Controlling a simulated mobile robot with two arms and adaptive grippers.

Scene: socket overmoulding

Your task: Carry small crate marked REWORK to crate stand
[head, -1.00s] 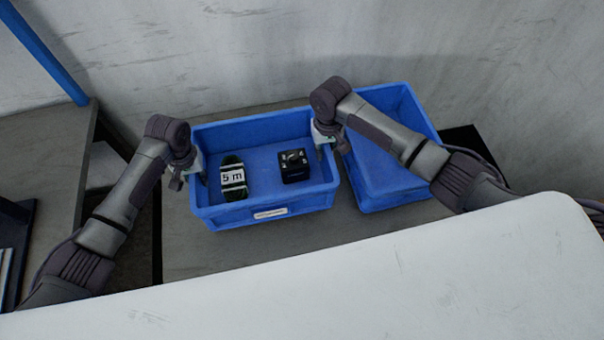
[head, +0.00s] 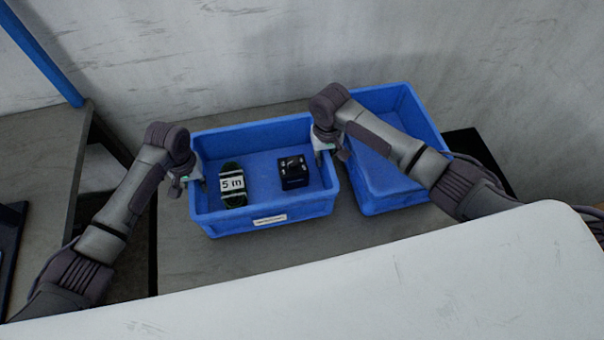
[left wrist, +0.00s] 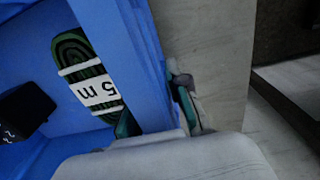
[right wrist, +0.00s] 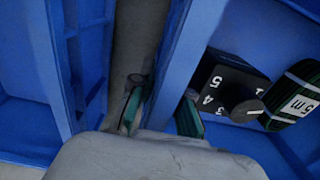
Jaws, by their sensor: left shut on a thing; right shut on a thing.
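A blue crate (head: 262,218) with a small white label on its front wall sits over the grey table; the label text is too small to read. Inside lie a coiled dark green bundle (head: 233,185) tagged "5 m" and a black box with a numbered knob (head: 293,172). My left gripper (head: 193,183) is shut on the crate's left wall. In the left wrist view its fingers (left wrist: 178,110) straddle that wall. My right gripper (head: 324,150) is shut on the crate's right wall; its fingers (right wrist: 160,112) straddle the wall in the right wrist view.
A second blue crate (head: 425,125), apparently empty, stands close on the right, with a narrow gap between. The grey table (head: 200,262) has bare room in front. A wall rises behind. Another grey surface (head: 40,150) with a blue post (head: 40,50) is at the left.

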